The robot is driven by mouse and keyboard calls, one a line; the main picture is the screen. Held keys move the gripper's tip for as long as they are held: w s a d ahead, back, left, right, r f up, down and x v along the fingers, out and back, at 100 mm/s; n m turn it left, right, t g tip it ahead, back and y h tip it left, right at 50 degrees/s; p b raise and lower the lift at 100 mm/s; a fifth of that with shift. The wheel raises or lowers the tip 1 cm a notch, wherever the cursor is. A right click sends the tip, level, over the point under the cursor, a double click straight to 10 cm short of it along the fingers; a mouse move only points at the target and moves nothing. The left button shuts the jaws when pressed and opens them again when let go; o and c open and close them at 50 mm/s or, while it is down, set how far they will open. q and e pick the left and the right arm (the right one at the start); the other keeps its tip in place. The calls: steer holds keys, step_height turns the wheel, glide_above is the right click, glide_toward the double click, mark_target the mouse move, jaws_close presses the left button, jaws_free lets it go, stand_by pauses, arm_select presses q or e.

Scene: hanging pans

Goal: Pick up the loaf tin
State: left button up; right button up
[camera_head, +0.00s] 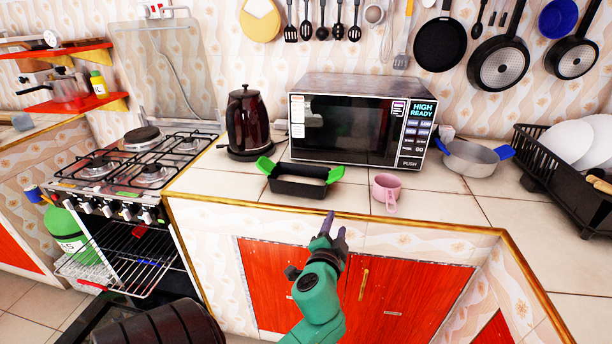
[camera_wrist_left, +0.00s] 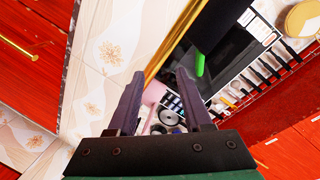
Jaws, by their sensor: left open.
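The loaf tin (camera_head: 298,187) is a black rectangular tin with green grips at both ends. It sits on the tiled counter in front of the microwave, near the counter's front edge. In the left wrist view the tin (camera_wrist_left: 215,25) shows at the top, partly cut off, with one green grip pointing down. My left gripper (camera_head: 336,226) is in front of the counter edge, below and right of the tin in the head view. Its two dark fingers (camera_wrist_left: 162,76) are apart, with nothing held between them. My right gripper is not in view.
A pink mug (camera_head: 386,193) stands right of the tin. The microwave (camera_head: 350,128) and dark kettle (camera_head: 247,122) stand behind it. A grey pot (camera_head: 470,160) with blue handles and a black dish rack (camera_head: 560,175) are further right. The stove (camera_head: 130,170) is left, its oven open.

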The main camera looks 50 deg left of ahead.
arm_select(q)
steer(key=t+y, duration=0.1)
glide_toward(339, 175)
steer(key=p+x, duration=0.3)
steer(key=x, duration=0.7)
steer(key=shift+p, duration=0.35)
steer(key=shift+w+a+f, duration=0.25)
steer(key=shift+w+a, duration=0.1)
steer(key=shift+w, duration=0.15)
steer(key=shift+w+a+f, duration=0.2)
steer(key=shift+w+a, duration=0.1)
steer(key=shift+w, duration=0.15)
steer(key=shift+s+d+r, duration=0.1)
jaws_close()
